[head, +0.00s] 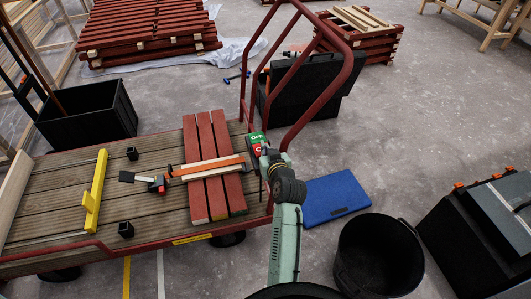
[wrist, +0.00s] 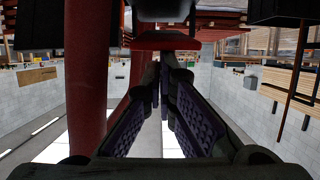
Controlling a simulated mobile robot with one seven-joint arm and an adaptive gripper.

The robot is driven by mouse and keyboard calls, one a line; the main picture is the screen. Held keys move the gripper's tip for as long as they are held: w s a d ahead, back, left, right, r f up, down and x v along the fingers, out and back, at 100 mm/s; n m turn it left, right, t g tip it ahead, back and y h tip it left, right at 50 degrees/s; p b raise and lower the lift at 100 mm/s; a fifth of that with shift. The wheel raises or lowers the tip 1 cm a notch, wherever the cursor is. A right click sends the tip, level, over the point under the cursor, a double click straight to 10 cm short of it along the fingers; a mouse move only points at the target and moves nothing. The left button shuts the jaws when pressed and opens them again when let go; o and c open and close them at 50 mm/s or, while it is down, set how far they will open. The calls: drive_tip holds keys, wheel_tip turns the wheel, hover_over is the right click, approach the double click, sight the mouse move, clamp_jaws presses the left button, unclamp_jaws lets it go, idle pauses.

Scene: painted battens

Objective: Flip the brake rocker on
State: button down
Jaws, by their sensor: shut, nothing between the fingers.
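The brake rocker (head: 256,139) is on a small box at the right end of the wooden cart, by its red rail. Its green half shows lettering that looks like "OFF". A red half lies below it, partly hidden by my gripper. My gripper (head: 264,155) is at the rocker's near side, very close to the red half; I cannot tell if it touches. In the wrist view my gripper (wrist: 166,62) is shut and empty, its dark fingers pointing at a red part (wrist: 165,41) under a dark housing.
Red rails (head: 312,95) rise beside and behind my gripper, and a red post (wrist: 88,70) stands close left in the wrist view. On the cart (head: 60,200) lie red battens (head: 195,150), a clamp (head: 158,184) and a yellow bar (head: 97,185). A black bucket (head: 345,270) stands at front right.

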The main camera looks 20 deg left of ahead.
drive_tip(key=f+b, duration=0.1)
drive_tip(key=b, duration=0.1)
drive_tip(key=f+t+b, duration=0.1)
drive_tip(key=b, duration=0.1)
drive_tip(key=shift+s+d+y, duration=0.2)
drive_tip(key=shift+s+y, duration=0.05)
drive_tip(key=shift+y, duration=0.15)
drive_tip(key=shift+s+d+f+b, duration=0.2)
drive_tip(key=shift+f+b, duration=0.25)
drive_tip(key=shift+b, duration=0.3)
drive_tip(key=shift+r, duration=0.1)
